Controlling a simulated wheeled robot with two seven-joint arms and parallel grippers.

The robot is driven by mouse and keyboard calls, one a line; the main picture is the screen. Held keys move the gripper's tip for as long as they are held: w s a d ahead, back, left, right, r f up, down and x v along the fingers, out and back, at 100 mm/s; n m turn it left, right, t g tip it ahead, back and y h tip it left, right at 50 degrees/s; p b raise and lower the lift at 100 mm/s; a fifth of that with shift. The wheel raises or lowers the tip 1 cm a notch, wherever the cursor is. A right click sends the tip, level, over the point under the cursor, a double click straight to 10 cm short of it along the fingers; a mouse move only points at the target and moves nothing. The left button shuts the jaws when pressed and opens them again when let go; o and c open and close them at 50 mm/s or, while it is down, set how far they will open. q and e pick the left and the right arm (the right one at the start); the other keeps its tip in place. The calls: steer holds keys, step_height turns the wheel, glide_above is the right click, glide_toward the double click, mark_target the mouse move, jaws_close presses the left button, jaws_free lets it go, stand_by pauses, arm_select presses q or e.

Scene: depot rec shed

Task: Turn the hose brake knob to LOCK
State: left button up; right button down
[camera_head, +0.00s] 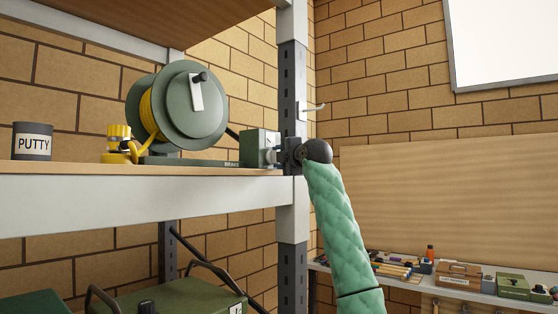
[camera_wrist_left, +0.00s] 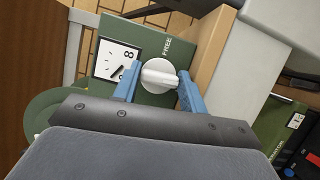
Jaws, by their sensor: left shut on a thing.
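The hose brake knob (camera_wrist_left: 158,76) is a round white knob with a raised bar, on a green brake box (camera_wrist_left: 150,40). In the left wrist view the word FREE shows just beyond the knob; no LOCK mark is visible. My left gripper (camera_wrist_left: 158,88) has its blue fingers on either side of the knob, shut on it. In the head view the green brake box (camera_head: 254,147) sits at the shelf's right end beside the hose reel (camera_head: 190,110). My left gripper (camera_head: 282,154) reaches it from the right, mostly hiding the knob. My right gripper is not in view.
The shelf (camera_head: 80,169) also holds a PUTTY tin (camera_head: 32,141) and a yellow hose nozzle (camera_head: 119,140). A grey upright post (camera_head: 293,95) with a hook stands close behind my gripper. A low bench (camera_head: 460,292) with small items lies at the right.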

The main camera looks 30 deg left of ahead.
arm_select(q)
steer(key=shift+m, duration=0.6)
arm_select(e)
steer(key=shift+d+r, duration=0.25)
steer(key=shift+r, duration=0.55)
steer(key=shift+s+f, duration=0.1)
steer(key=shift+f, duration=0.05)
arm_select(q)
steer(key=o, duration=1)
steer(key=shift+w, duration=0.1)
steer(key=shift+f+h, duration=0.1)
steer(key=shift+h, duration=0.2)
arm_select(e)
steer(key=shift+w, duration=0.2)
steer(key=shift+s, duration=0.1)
